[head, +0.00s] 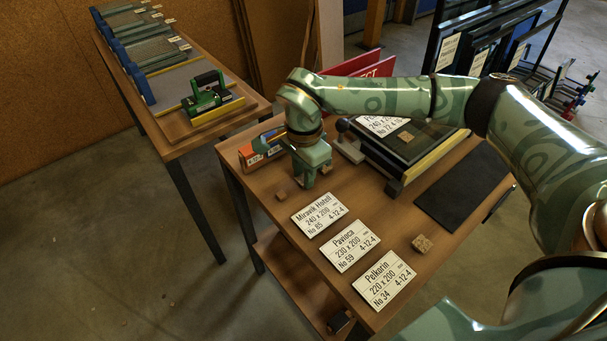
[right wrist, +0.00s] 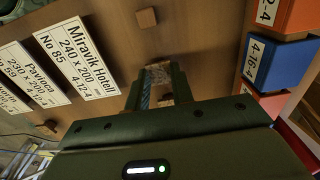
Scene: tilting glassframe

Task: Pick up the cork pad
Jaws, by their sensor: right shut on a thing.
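My right gripper (head: 308,182) points down at the tabletop beside the orange and blue boxes. In the right wrist view my right gripper (right wrist: 158,90) has its fingers closed on a small speckled, cork-like pad (right wrist: 160,85). The fingers hide part of the pad, and the head view does not show it clearly. Another speckled cork-like block (head: 422,243) lies on the table near the Pelkorin label. A further small one (head: 406,136) lies on the framed panel. My left gripper is not in view.
Orange and blue boxes (right wrist: 273,65) stand close by. Three white labels (head: 319,215) lie along the table front. A framed panel (head: 430,160) and dark mat (head: 465,188) are at right.

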